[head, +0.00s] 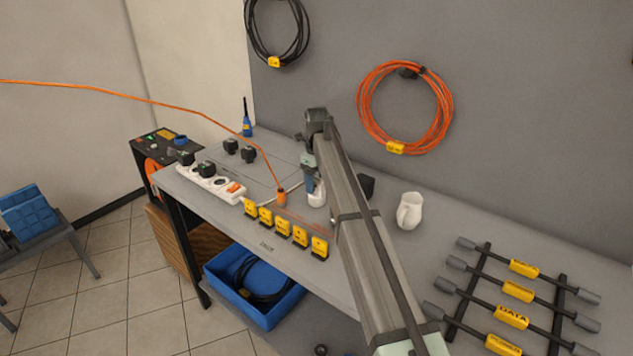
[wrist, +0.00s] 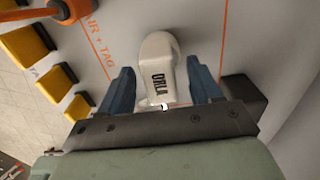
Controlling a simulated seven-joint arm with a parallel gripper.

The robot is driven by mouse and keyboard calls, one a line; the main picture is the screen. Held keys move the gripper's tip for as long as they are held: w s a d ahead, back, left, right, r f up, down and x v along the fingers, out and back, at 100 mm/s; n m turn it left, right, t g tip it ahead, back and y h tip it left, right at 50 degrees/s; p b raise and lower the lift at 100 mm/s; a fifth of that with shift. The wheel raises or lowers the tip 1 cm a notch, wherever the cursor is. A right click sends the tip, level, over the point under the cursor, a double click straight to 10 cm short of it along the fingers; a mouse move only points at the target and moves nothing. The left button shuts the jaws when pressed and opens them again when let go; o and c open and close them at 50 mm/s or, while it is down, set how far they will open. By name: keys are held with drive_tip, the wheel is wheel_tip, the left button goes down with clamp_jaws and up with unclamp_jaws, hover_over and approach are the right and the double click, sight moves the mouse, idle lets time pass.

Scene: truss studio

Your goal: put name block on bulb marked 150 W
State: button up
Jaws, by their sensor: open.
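A white rounded piece (wrist: 157,62) marked "ORLA" lies between the two blue fingers of my gripper (wrist: 161,84) in the wrist view. In the head view the white piece (head: 317,198) stands on the bench under my gripper (head: 311,182). My gripper is open, with one finger on each side of it; contact is not clear. I cannot make out a bulb or a 150 W marking. Several yellow blocks (head: 282,227) stand in a row at the bench's front edge; their lettering is too small to read.
An orange plug (head: 281,196) on an orange cable stands just left of my gripper. A black block (head: 366,187) and a white jug (head: 409,211) are to the right. A power strip (head: 211,184) is at left. Cables with yellow tags (head: 518,291) lie on a rack at right.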

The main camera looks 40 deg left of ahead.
sight(317, 179)
wheel_tip(317, 179, up, 12)
idle(0.5)
